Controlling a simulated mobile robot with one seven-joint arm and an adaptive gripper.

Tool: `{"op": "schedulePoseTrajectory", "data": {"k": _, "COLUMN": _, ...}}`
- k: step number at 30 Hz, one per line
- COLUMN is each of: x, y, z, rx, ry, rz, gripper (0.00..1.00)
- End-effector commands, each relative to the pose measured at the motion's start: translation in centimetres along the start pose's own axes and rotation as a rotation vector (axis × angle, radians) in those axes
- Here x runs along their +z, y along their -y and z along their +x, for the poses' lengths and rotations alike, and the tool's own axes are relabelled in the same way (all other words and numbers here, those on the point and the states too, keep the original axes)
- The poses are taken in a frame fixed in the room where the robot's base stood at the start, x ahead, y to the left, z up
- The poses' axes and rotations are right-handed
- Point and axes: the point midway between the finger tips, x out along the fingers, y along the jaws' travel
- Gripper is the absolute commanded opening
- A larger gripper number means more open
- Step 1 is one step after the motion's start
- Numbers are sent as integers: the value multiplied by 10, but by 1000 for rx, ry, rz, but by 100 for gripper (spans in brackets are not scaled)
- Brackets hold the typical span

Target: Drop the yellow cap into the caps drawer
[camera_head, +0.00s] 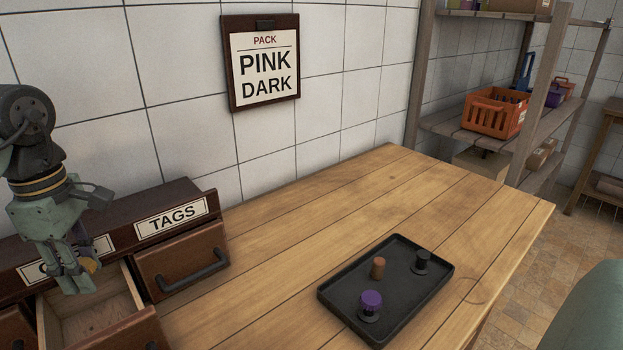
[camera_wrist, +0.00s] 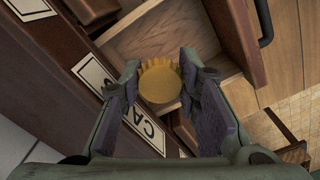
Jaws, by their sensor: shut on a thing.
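The yellow cap (camera_wrist: 160,82) is held between the two fingers of my gripper (camera_wrist: 160,92) in the wrist view. In the head view my gripper (camera_head: 74,277) is at the left, over an open drawer, and the cap (camera_head: 90,265) shows partly behind its fingers. The open drawer (camera_head: 98,318) is pulled out and its visible wooden floor looks empty. It also shows beneath the cap in the wrist view (camera_wrist: 140,42). Its label (camera_wrist: 148,128) starts with "CA"; the rest is hidden by my gripper.
A closed drawer (camera_head: 182,262) marked TAGS is right of the open one. A black tray (camera_head: 335,290) on the wooden table holds a purple-topped stopper (camera_head: 371,301), a cork (camera_head: 378,267) and a black stopper (camera_head: 423,261). A PINK DARK sign (camera_head: 265,68) hangs on the wall. The table's middle is clear.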

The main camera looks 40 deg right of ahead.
Motion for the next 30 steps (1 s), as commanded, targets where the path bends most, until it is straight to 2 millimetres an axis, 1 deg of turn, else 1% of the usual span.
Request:
{"op": "schedulePoseTrajectory", "data": {"k": 2, "x": 0, "y": 1, "z": 11, "rx": -1, "ry": 1, "rz": 1, "gripper": 4}}
{"op": "schedulePoseTrajectory", "data": {"k": 3, "x": 0, "y": 0, "z": 20, "rx": 0, "ry": 1, "rz": 0, "gripper": 4}}
{"op": "schedulePoseTrajectory", "data": {"k": 7, "x": 0, "y": 0, "z": 34, "rx": -1, "ry": 0, "rz": -1, "gripper": 4}}
{"op": "schedulePoseTrajectory", "data": {"k": 11, "x": 0, "y": 0, "z": 40, "rx": 0, "ry": 0, "rz": -1, "gripper": 4}}
{"op": "schedulePoseTrajectory", "data": {"k": 18, "x": 0, "y": 0, "z": 40, "rx": 0, "ry": 1, "rz": 0, "gripper": 4}}
{"op": "schedulePoseTrajectory", "data": {"k": 19, "x": 0, "y": 0, "z": 40, "rx": 0, "ry": 1, "rz": 0, "gripper": 31}}
{"op": "schedulePoseTrajectory", "data": {"k": 27, "x": 0, "y": 0, "z": 40, "rx": 0, "ry": 1, "rz": 0, "gripper": 49}}
{"op": "schedulePoseTrajectory", "data": {"k": 30, "x": 0, "y": 0, "z": 40, "rx": 0, "ry": 1, "rz": 0, "gripper": 53}}
